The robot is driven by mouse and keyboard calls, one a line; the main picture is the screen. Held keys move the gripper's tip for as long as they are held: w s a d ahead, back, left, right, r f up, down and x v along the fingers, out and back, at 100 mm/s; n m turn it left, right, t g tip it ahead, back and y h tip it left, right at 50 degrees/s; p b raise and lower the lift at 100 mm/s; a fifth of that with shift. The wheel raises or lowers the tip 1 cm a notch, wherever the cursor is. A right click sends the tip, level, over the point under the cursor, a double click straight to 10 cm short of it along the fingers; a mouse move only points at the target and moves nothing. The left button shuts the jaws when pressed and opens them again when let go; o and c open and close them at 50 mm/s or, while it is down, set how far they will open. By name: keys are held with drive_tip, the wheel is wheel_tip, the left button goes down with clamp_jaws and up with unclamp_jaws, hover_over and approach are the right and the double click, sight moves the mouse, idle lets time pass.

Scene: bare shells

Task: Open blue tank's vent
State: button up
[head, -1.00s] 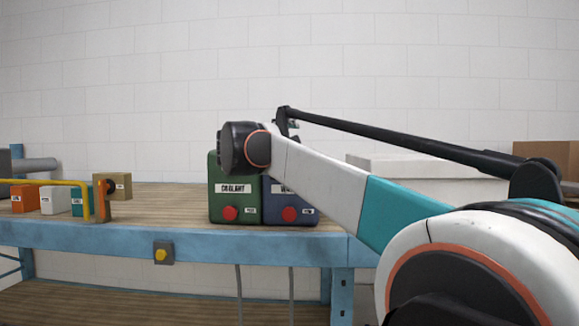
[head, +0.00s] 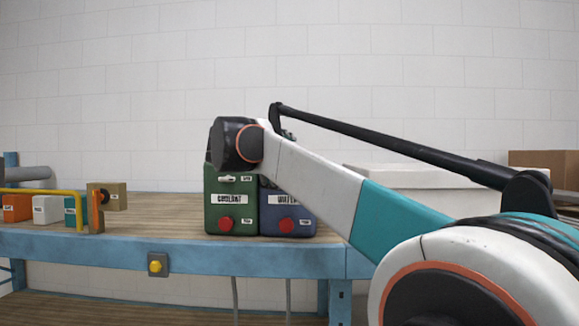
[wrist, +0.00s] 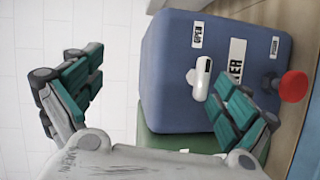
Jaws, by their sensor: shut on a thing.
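The blue tank (head: 288,213), labelled WATER, stands at the right of the pair on the bench, its top hidden by my arm. In the wrist view the blue tank (wrist: 165,75) appears turned on its side. Its white vent lever (wrist: 203,77) is on the front face beside a small label. My gripper (wrist: 167,84) has teal-padded fingers. One finger is in front of the tank, right against the lever; the other shows against the wall, past the tank's top edge.
The green COOLANT tank (head: 230,205) stands against the blue one, with its own white lever and red knob. A red knob (wrist: 293,86) sits low on the blue tank. Small boxes and a yellow rail (head: 40,190) are at the left. A pale box (head: 425,185) is behind my arm.

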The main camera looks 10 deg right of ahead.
drive_tip(key=shift+s+a+r, duration=0.4)
drive_tip(key=shift+s+a, duration=0.2)
drive_tip(key=shift+a, duration=0.05)
drive_tip(key=shift+c, duration=1)
drive_tip(key=s, duration=0.2)
drive_tip(key=s+a+r, duration=0.1)
drive_tip(key=s+a, duration=0.1)
drive_tip(key=s, duration=0.1)
drive_tip(key=shift+s+a+r, duration=0.2)
drive_tip(key=shift+s+a, duration=0.05)
drive_tip(key=shift+s, duration=0.05)
drive_tip(key=c, duration=0.9)
drive_tip(key=v, duration=0.2)
drive_tip(key=f+v, duration=0.1)
drive_tip(key=v, duration=0.2)
drive_tip(key=f+v, duration=0.1)
drive_tip(key=v, duration=0.2)
drive_tip(key=shift+s+a+r+b, duration=0.1)
drive_tip(key=shift+s+a+b, duration=0.2)
drive_tip(key=shift+b, duration=0.1)
drive_tip(key=shift+w, duration=0.1)
